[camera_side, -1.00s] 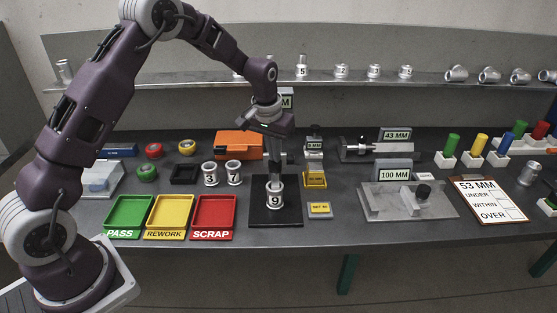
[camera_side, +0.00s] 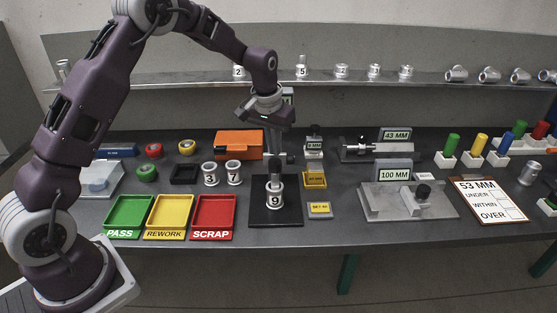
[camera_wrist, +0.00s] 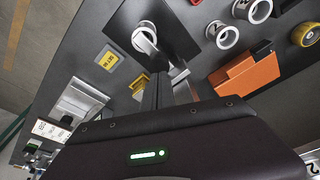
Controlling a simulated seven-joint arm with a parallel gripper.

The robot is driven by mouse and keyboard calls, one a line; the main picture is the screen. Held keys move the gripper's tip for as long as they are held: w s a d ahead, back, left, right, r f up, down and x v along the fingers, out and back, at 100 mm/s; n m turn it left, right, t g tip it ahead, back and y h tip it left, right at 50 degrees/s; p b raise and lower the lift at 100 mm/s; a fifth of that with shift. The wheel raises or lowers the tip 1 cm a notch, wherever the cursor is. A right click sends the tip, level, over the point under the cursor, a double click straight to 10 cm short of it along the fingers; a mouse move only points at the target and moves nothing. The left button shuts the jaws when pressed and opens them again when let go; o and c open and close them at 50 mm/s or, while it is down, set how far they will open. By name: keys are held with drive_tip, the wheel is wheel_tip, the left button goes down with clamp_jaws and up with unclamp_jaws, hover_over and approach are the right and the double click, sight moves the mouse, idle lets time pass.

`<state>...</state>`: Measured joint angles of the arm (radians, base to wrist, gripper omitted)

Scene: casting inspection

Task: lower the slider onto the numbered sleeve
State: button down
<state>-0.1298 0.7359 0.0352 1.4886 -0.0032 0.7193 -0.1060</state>
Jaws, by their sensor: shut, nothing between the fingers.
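The sleeve numbered 9 (camera_side: 275,196) stands upright on a black base plate (camera_side: 289,215). The slider (camera_side: 275,172), a dark upright piece, shows directly above the sleeve in the side view and seems to meet its top; exact contact cannot be told. In the wrist view the sleeve (camera_wrist: 144,32) is seen from above, partly covered by a grey piece. My gripper (camera_side: 271,153) is shut and empty, above and apart from the sleeve. Its fingers also show in the wrist view (camera_wrist: 157,84), near the gauge's post.
Green (camera_side: 129,211), yellow (camera_side: 168,211) and red (camera_side: 213,211) trays lie left of the plate. Sleeve 7 (camera_side: 233,173) and another sleeve (camera_side: 210,174) stand behind them. An orange box (camera_side: 239,144) is behind. A yellow-labelled block (camera_side: 320,209) lies right.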

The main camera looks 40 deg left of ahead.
drive_tip(key=s+d+r, duration=0.1)
drive_tip(key=s+r, duration=0.2)
drive_tip(key=r, duration=0.4)
drive_tip(key=s+d+r, duration=0.1)
drive_tip(key=s+r, duration=0.2)
drive_tip(key=r, duration=0.3)
drive_tip(key=s+d+r+m+t, duration=0.1)
drive_tip(key=s+d+r, duration=0.15)
drive_tip(key=s, duration=0.35)
drive_tip(key=s+d+r+t, duration=0.1)
drive_tip(key=s+r, duration=0.3)
drive_tip(key=s, duration=0.2)
drive_tip(key=s+d+f+m+t, duration=0.1)
drive_tip(key=s+d+f+m, duration=0.1)
drive_tip(key=s, duration=1.5)
drive_tip(key=shift+s+d+f+h, duration=0.3)
drive_tip(key=shift+s+f, duration=0.05)
drive_tip(key=shift+f, duration=0.05)
